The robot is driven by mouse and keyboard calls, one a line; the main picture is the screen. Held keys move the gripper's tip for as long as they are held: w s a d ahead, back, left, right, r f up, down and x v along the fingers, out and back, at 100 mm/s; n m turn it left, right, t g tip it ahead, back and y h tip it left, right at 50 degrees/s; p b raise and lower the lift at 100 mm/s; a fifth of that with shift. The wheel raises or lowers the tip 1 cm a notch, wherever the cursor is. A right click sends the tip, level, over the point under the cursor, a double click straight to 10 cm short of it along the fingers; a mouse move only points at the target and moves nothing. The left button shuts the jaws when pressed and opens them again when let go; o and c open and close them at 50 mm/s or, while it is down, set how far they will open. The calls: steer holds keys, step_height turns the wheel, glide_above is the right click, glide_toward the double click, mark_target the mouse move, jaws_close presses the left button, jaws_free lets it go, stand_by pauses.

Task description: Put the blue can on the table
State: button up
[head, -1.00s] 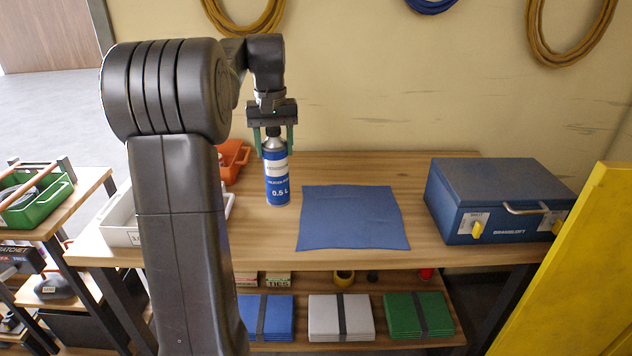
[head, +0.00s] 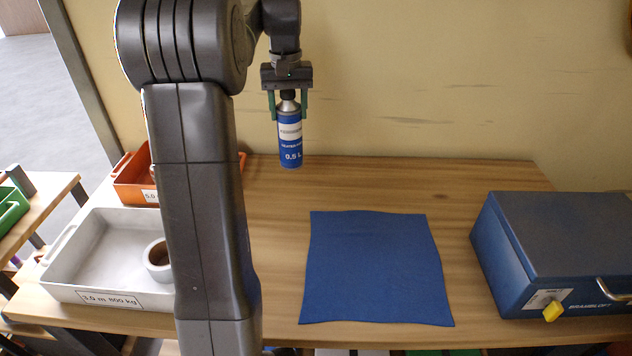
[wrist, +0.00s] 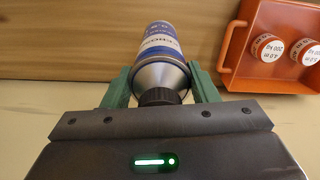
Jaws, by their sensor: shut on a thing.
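The blue can (head: 290,138) has a white band and the mark "0.5 L". It hangs upright in my gripper (head: 288,108), which is shut on its upper part. The can is near the back edge of the wooden table (head: 390,185); I cannot tell for certain whether its base touches the top. In the wrist view the can (wrist: 160,45) lies between the green fingers of my gripper (wrist: 163,90), with its dark cap towards the camera.
A blue cloth (head: 375,268) lies on the table's middle. A blue case (head: 560,250) stands at right. A white tray (head: 85,285) with a tape roll (head: 157,262) is at left. An orange bin (wrist: 285,75) holds white-labelled items. Bare wood lies between can and cloth.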

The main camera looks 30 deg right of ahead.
mark_target(288, 91)
step_height(288, 91, down, 9)
steer(key=shift+s+r, duration=0.1)
steer(key=shift+r, duration=0.1)
steer(key=shift+a, duration=0.1)
steer(key=o, duration=1.4)
steer(key=shift+f, duration=0.1)
steer(key=shift+o, duration=0.2)
step_height(288, 91, up, 12)
steer(key=shift+r, duration=0.15)
